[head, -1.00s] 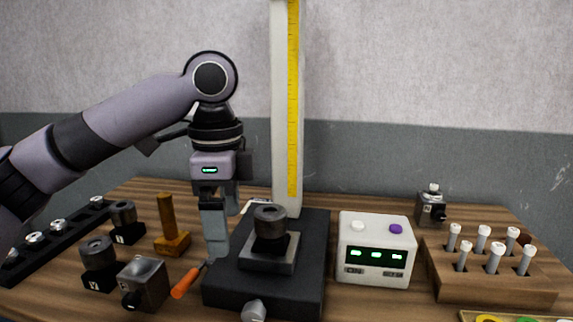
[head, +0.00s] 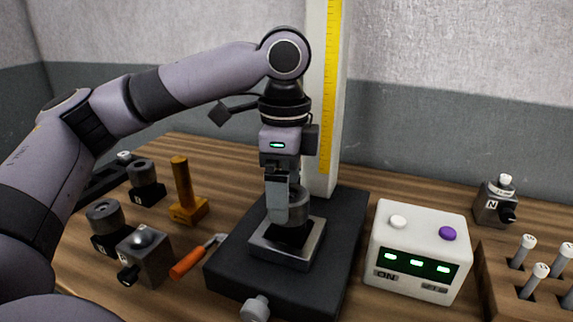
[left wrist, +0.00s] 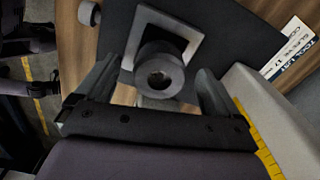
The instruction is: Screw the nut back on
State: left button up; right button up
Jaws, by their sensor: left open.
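A round grey nut-like piece (head: 305,200) with a hole in its top sits on a dark block in a square metal holder (head: 313,250), on a black base (head: 232,262). My left gripper (head: 287,205) points down at this piece, and one finger hides part of it in the head view. In the left wrist view the grey piece (left wrist: 160,75) lies between the two open fingers (left wrist: 155,92), with gaps on both sides. I cannot tell whether it is threaded on. My right gripper is not in view.
A tall white column with a yellow scale (head: 328,90) rises just behind the gripper. A white box with green displays (head: 415,245) stands to the right.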

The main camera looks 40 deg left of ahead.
pick_arm(q)
jog(key=shift+f, duration=1.1)
jog(key=c, duration=1.1)
jog(key=m+p, duration=0.4)
jog(key=p, duration=0.1)
jog(key=m+p, duration=0.2)
jog(key=p, duration=0.1)
jog(key=shift+r+m, duration=0.25)
jog(key=shift+m, duration=0.15)
jog(key=shift+c, duration=0.2)
jog(key=shift+w+f+m, duration=0.1)
jog(key=shift+f+m, duration=0.25)
jog(key=shift+m, duration=0.95)
